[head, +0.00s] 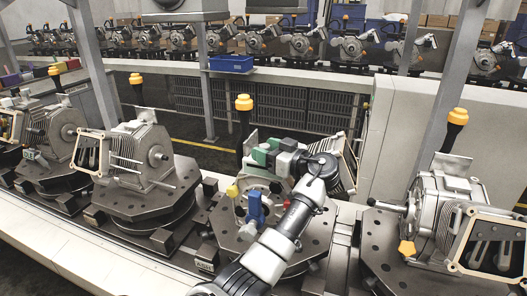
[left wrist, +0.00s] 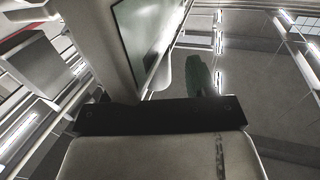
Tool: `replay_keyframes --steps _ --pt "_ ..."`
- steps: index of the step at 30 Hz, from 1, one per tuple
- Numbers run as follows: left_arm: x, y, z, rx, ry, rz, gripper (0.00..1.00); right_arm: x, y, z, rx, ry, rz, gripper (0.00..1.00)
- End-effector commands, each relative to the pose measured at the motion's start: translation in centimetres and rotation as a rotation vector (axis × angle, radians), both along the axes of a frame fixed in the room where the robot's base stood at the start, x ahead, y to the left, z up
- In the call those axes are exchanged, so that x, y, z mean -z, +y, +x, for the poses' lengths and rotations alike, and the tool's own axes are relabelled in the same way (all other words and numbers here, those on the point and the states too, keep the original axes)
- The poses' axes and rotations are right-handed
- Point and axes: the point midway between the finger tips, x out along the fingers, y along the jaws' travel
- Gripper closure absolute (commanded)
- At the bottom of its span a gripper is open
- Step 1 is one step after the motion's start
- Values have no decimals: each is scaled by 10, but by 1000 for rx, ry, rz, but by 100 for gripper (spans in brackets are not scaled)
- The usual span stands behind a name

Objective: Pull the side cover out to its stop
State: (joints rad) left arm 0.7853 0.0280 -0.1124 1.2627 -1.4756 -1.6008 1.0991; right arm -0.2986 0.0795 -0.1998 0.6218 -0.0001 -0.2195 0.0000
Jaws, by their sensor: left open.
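My left arm reaches over the middle fixture in the head view. My left gripper (head: 268,151), with green fingers, is open at the top of the middle machine unit (head: 262,187) and hides much of it. A pale-framed side cover (head: 348,166) shows just right of my wrist, partly hidden by it. I see no hold on it, and cannot tell whether the fingers touch the unit. In the left wrist view one green finger (left wrist: 200,75) stands beside a pale post with a glassy dark panel (left wrist: 148,35); the other finger is not clear. My right gripper is not in view.
Similar units stand on the left (head: 140,155) and right (head: 445,220) with open side frames. A blue lever (head: 256,208) and a yellow knob (head: 232,191) stick out of the middle unit.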

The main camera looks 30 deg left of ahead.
Motion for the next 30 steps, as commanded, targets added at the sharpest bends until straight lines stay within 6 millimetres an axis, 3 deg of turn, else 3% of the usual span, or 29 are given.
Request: replay_keyframes --steps 9,15,30 --pt "5 -64 -5 4 -3 -3 44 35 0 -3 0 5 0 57" --pt "3 -90 -8 1 -1 -3 44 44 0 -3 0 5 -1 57" --pt "0 -97 -9 0 -1 -2 44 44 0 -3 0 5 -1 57"
